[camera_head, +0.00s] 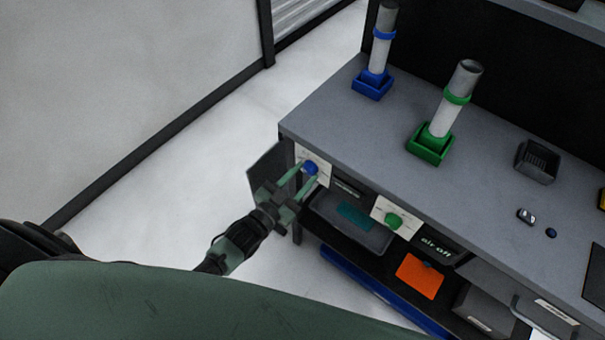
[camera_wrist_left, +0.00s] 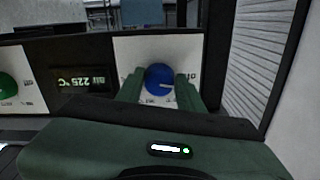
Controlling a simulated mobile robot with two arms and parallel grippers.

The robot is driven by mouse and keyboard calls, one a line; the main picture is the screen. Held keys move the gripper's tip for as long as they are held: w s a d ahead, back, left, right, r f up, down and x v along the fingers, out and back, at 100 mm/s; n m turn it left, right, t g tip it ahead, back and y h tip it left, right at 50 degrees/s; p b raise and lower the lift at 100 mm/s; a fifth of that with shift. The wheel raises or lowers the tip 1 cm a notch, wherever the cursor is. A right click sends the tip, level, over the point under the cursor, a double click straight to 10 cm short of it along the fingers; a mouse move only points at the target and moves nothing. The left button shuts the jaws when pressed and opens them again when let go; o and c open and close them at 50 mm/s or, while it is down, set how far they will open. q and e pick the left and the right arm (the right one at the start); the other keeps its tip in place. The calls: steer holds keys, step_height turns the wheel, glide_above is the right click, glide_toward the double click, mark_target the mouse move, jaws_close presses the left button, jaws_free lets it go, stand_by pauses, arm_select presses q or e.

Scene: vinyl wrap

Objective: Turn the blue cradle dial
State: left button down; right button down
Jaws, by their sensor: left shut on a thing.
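The blue cradle dial (camera_head: 310,167) sits on a white panel at the left end of the bench front. My left gripper (camera_head: 305,178) reaches it from the front, with one green finger on each side. In the left wrist view the blue dial (camera_wrist_left: 159,79) shows between the two fingers (camera_wrist_left: 160,90), with a pale pointer line on its face. The left gripper is shut on the dial. The display beside it (camera_wrist_left: 83,79) reads about 225 °C, upside down. The blue cradle (camera_head: 372,84) holds an upright white tube with a blue ring. My right gripper is not in view.
A green dial (camera_head: 394,221) sits further right on the bench front, by a display reading "air off" (camera_head: 436,247). A green cradle (camera_head: 430,144) holds a tilted tube. A black tray (camera_head: 537,161) stands on the bench top (camera_head: 480,190). A lower shelf holds bins.

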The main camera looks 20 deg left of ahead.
arm_select(q)
steer(key=shift+n, duration=1.2)
steer(key=c, duration=0.9)
jaws_free()
steer(key=v, duration=0.7)
steer(key=shift+s+a, duration=0.1)
steer(key=shift+s, duration=0.3)
